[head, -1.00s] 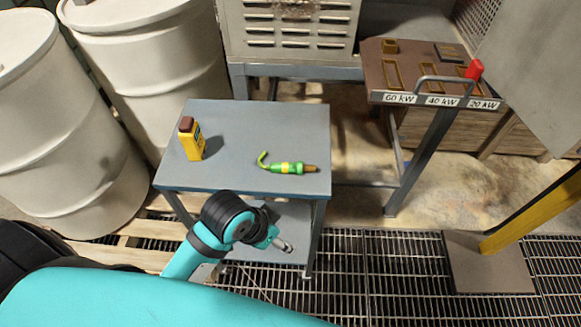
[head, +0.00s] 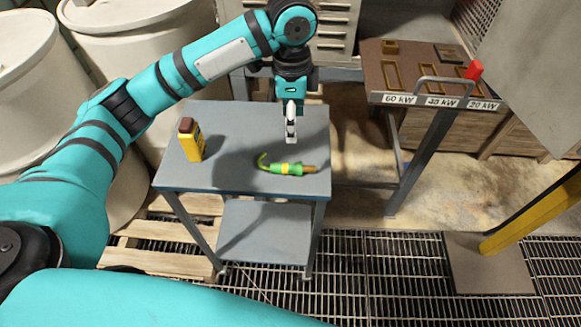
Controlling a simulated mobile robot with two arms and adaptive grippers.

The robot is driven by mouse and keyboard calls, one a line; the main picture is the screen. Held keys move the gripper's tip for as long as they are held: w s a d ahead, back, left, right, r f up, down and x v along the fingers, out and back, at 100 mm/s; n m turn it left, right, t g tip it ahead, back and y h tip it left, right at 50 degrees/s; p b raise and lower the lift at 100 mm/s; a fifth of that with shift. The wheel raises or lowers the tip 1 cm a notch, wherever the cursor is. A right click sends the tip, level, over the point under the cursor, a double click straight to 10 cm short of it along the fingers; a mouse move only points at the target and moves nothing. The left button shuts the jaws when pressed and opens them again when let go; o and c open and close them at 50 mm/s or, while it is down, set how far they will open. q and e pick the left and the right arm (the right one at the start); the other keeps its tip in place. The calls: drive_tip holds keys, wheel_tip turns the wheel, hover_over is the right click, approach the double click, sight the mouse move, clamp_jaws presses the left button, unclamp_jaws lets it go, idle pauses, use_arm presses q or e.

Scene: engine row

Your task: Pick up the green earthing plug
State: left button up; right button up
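The green earthing plug (head: 290,168) lies on its side on the grey top of a small cart (head: 228,165), near the front right edge. It has a yellow band, a brown tip at the right and a curled green tail at the left. My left gripper (head: 291,135) points down above the cart top, just behind the plug in the head view, and looks apart from it. Its fingers are seen edge-on, so their opening cannot be made out. Nothing shows held in it. My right gripper is not in view.
A yellow bottle with a brown cap (head: 191,140) stands on the cart's left part. A brown panel with kW labels (head: 420,72) and a red-tipped handle (head: 474,70) is at the right. White drums (head: 45,100) stand at the left.

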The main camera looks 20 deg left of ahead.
use_arm(q)
drive_tip(key=p, duration=0.2)
hover_over(291, 166)
wheel_tip(291, 166, down, 11)
drive_tip(key=shift+w+a, duration=0.1)
drive_tip(key=shift+a, duration=0.05)
drive_tip(key=shift+f+p, duration=0.65)
drive_tip(key=shift+f, duration=2)
clamp_jaws()
